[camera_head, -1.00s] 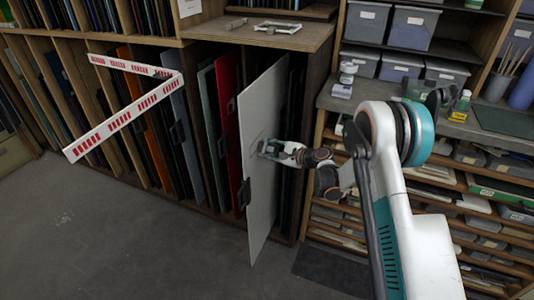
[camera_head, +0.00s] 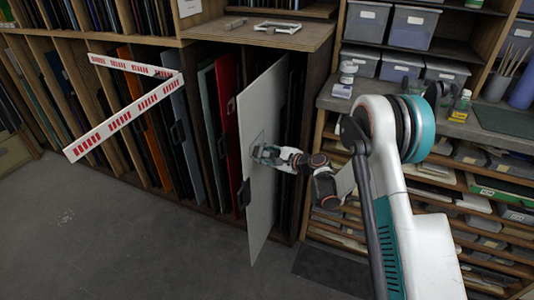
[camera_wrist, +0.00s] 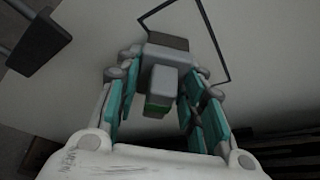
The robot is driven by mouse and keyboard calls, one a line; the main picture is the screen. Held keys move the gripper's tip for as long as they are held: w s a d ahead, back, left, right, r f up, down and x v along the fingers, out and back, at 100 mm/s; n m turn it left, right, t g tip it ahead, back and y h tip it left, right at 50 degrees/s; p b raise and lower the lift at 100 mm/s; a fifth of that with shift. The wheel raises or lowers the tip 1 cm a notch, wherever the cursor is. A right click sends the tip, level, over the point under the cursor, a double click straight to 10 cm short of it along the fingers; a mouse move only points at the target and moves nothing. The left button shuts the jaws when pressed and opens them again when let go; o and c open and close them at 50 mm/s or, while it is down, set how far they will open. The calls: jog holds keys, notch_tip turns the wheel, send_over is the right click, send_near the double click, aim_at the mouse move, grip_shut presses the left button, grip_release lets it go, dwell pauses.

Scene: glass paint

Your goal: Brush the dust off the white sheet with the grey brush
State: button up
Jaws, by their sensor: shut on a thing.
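The white sheet (camera_head: 262,105) stands upright, pulled partway out of the rack, and fills the background of the wrist view (camera_wrist: 265,50). A thin dark square outline (camera_wrist: 208,30) is marked on it. My gripper (camera_head: 266,155) is at the sheet's face, over the lower part of that outline. In the wrist view, my gripper (camera_wrist: 160,72) is shut on the grey brush (camera_wrist: 160,82), whose dark end (camera_wrist: 168,41) points at the sheet. I cannot tell whether the brush touches the sheet. No dust is clearly visible.
A black clip (camera_head: 244,193) sits on the sheet's left edge and shows in the wrist view (camera_wrist: 40,42). A red-and-white barrier (camera_head: 125,115) is at left. Upright panels stand beside the sheet. A cluttered bench (camera_head: 440,122) is at right. The floor (camera_head: 130,240) in front is clear.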

jog(key=shift+a, duration=0.2)
jog(key=shift+s+d, duration=0.35)
jog(key=shift+d, duration=0.6)
jog(key=shift+s+d, duration=0.35)
jog(key=shift+d, duration=0.6)
jog(key=shift+s+d, duration=0.35)
jog(key=shift+d, duration=0.6)
jog(key=shift+s+d, duration=0.25)
jog(key=shift+d, duration=0.5)
jog(key=shift+s+d, duration=0.25)
jog(key=shift+d, duration=0.45)
